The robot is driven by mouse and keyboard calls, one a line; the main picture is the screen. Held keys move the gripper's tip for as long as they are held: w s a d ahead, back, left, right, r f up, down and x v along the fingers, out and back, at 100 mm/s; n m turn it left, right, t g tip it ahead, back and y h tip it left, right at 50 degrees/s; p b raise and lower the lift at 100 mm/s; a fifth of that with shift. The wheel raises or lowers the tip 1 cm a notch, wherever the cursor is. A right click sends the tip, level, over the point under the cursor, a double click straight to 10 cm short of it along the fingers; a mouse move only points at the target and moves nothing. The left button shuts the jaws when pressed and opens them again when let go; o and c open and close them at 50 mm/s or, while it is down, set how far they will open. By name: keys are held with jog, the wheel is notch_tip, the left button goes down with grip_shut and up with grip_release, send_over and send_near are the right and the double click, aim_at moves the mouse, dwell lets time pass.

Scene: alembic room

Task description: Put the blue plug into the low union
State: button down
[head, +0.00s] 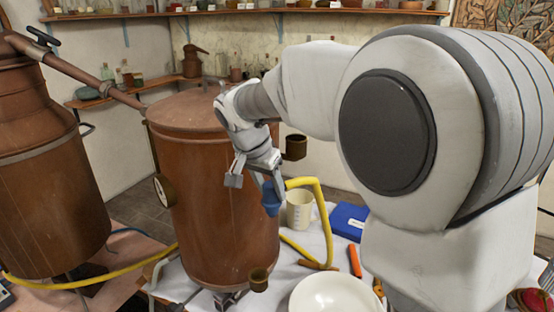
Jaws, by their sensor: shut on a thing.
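The blue plug (271,202) is in my gripper (267,181), which is shut on it. The plug hangs in front of the right side of the copper vessel (215,225), clear of the table. A small brass cup-like union (258,280) sits low on the vessel's front, below the plug and slightly left of it in the picture. Its mouth faces upward and looks open. A second brass union (296,147) sits higher, on the vessel's right side, near my wrist. My gripper hides part of the plug's top.
A yellow hose (322,225) stands bent beside a beaker (300,210). A white bowl (336,295), a blue box (349,220) and an orange-handled tool (355,260) are on the white-covered table. A round gauge (164,190) juts from the vessel's left. Another copper still (50,180) stands left.

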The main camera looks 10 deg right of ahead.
jog(key=a+f+n+b, duration=0.1)
jog(key=a+f+b, duration=0.1)
jog(key=f, duration=0.6)
jog(key=s+a+f+n+y+b, duration=0.1)
jog(key=f+b, duration=0.3)
jog(key=f, duration=0.5)
jog(key=shift+s+a, duration=0.2)
jog(key=shift+a, duration=0.2)
jog(key=shift+f+b, duration=2.1)
jog(key=shift+b, duration=0.55)
dwell(3.2)
